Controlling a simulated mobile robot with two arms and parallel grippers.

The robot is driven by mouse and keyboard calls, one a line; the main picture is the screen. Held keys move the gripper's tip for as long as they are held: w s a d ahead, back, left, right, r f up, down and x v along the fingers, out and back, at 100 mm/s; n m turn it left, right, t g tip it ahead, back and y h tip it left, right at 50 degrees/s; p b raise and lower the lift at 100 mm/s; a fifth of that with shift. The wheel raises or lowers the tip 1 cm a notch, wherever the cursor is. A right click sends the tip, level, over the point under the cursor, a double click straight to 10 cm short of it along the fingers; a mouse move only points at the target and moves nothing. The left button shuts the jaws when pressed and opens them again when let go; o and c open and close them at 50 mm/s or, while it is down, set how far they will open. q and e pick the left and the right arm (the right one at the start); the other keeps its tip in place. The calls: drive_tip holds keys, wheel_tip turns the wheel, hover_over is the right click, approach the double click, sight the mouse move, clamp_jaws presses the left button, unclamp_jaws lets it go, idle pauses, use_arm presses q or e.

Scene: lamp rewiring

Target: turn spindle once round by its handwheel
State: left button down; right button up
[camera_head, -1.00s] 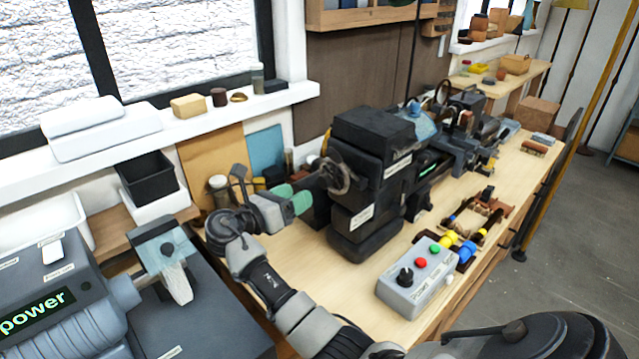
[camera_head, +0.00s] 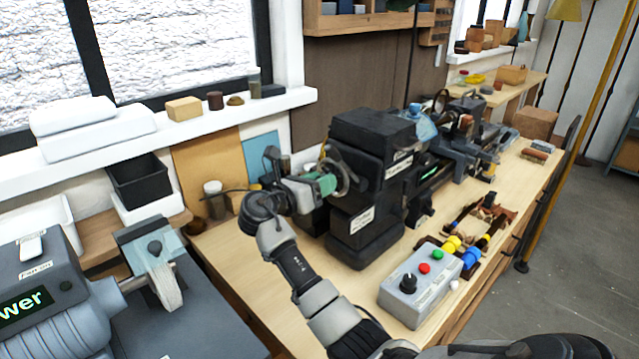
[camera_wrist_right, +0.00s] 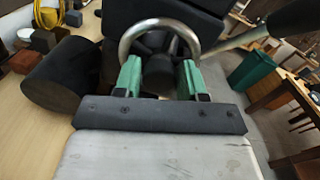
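The handwheel (camera_head: 345,172) is a metal ring on the near left end of the black lathe headstock (camera_head: 372,150). My right gripper (camera_head: 326,184) has green fingers and is right at the handwheel, overlapping its near side in the head view. In the right wrist view the fingers (camera_wrist_right: 160,80) are apart, with the dark hub (camera_wrist_right: 158,72) between and beyond them. The ring (camera_wrist_right: 160,24) arches above, its two sides close to the fingertips. I cannot tell whether they touch. The spindle is mostly hidden inside the headstock. My left gripper is not in view.
A grey control box (camera_head: 420,285) with red and green buttons stands on the bench, right of my right arm. A bench grinder (camera_head: 60,285) is at the left. A black bin (camera_head: 140,180) sits behind it. Bare bench top (camera_head: 240,265) lies left of my forearm.

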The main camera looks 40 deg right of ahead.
drive_tip(key=c, duration=0.5)
drive_tip(key=shift+m, duration=0.4)
drive_tip(key=shift+s+f+m+p, duration=0.1)
drive_tip(key=shift+m+p, duration=0.2)
drive_tip(key=shift+m, duration=2.8)
drive_tip(key=o, duration=0.9)
